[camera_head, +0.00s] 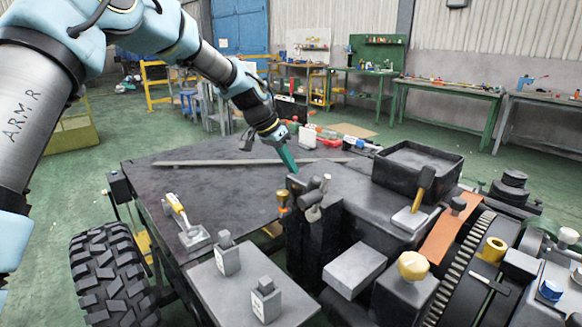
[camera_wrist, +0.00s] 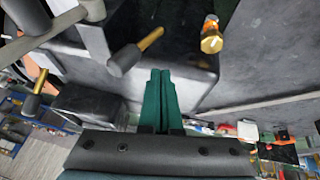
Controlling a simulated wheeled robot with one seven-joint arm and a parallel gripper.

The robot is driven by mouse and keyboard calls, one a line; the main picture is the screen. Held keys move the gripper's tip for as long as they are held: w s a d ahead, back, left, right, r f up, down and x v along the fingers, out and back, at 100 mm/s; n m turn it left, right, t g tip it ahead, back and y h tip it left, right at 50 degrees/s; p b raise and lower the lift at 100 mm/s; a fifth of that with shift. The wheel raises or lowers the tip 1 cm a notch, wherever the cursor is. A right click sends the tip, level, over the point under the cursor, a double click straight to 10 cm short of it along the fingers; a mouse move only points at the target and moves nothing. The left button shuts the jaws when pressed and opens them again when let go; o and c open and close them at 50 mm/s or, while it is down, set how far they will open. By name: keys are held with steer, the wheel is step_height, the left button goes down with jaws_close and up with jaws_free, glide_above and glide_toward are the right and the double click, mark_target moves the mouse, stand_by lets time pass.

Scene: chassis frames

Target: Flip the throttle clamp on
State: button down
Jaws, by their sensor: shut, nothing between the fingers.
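My gripper (camera_head: 291,166) is shut and empty, just above and behind the dark block (camera_head: 297,228) in the head view. In the wrist view its green fingers (camera_wrist: 160,76) are together. Grey levers (camera_head: 315,196) stand on the block, close to the right of the fingertips. In the wrist view a dark-knobbed lever with a brass shaft (camera_wrist: 126,60) lies left of the fingers, apart from them. I cannot tell which part is the throttle clamp.
A brass fitting (camera_head: 282,198) is near the block's left side; it also shows in the wrist view (camera_wrist: 211,38). A black open tray (camera_head: 417,170) stands to the right.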

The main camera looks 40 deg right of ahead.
steer(key=b+v, duration=0.3)
steer(key=v, duration=0.7)
steer(key=shift+w, duration=0.15)
steer(key=w+a+f+n+t+y, duration=0.1)
steer(key=w+a+f+n, duration=0.15)
steer(key=a, duration=0.75)
steer(key=w+a+f+n+t+y, duration=0.1)
steer(key=w+a+f+n, duration=0.15)
steer(key=a, duration=0.65)
steer(key=w+a+f+n+t+y, duration=0.15)
steer(key=w+a+n, duration=0.25)
steer(key=a, duration=0.6)
steer(key=s+a+f+n, duration=0.2)
steer(key=s+a, duration=0.1)
steer(key=a, duration=0.5)
steer(key=s+a+f+n+y, duration=0.1)
steer(key=s+a+f+n, duration=0.1)
steer(key=a, duration=0.6)
steer(key=s+a+f+n, duration=0.2)
steer(key=s+a+n, duration=0.2)
steer(key=a, duration=0.4)
steer(key=shift+s+a+f, duration=0.15)
steer(key=shift+s+a, duration=0.2)
steer(key=shift+s, duration=0.4)
steer(key=shift+y, duration=0.25)
